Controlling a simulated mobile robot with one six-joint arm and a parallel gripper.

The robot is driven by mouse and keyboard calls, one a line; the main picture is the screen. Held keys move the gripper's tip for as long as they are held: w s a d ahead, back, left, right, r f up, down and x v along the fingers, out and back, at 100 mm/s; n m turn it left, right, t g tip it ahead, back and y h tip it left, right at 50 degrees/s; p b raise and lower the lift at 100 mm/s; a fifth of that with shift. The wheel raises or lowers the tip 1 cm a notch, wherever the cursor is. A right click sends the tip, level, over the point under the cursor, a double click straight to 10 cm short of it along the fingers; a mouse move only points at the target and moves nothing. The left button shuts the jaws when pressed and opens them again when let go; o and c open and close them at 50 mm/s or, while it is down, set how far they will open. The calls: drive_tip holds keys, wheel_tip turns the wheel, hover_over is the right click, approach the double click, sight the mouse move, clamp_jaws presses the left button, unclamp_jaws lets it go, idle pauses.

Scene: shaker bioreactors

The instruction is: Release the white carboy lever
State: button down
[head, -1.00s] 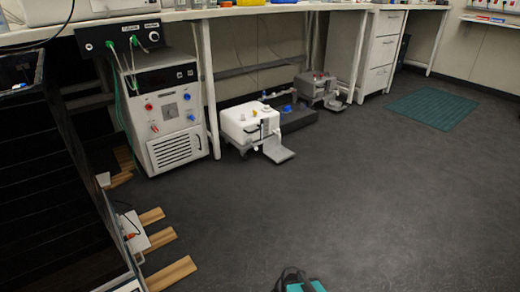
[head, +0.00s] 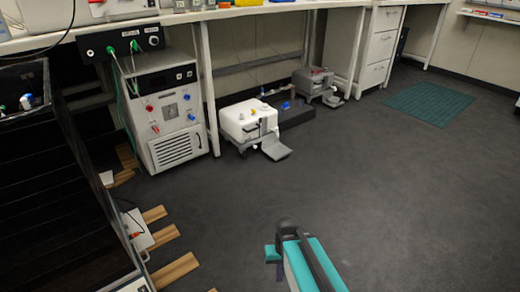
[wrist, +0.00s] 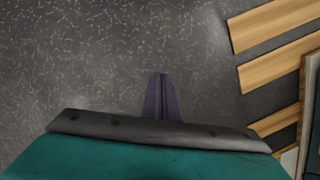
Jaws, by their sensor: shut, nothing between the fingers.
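The white carboy (head: 248,121) stands low on the floor under the bench in the head view, with a grey tray or foot sticking out in front of it. Its lever is too small to tell apart from the other small fittings on its front. My gripper (wrist: 162,80) is shut and empty, pointing at bare floor in the wrist view. In the head view my teal and black arm (head: 308,268) shows at the bottom, well in front of the carboy and apart from it. The carboy is not in the wrist view.
A second, greyer carboy (head: 317,82) stands farther back beside a dark block. A white chiller unit (head: 172,115) is left of the white carboy. Wooden slats (wrist: 275,62) and a dark cabinet (head: 62,180) lie to the left. The floor (head: 400,190) at centre and right is open.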

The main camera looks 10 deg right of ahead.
drive_tip(key=s+r+g+p, duration=0.1)
drive_tip(key=s+r+p, duration=0.5)
drive_tip(key=r+p, duration=0.8)
drive_tip(key=s+d+r+g+p, duration=0.1)
drive_tip(key=s+r+p, duration=0.6)
drive_tip(key=r+p, duration=0.7)
drive_tip(key=s+d+r+g+h+p, duration=0.1)
drive_tip(key=s+r+p, duration=0.6)
drive_tip(key=r+p, duration=0.7)
drive_tip(key=shift+g+p, duration=0.4)
drive_tip(key=shift+p, duration=6)
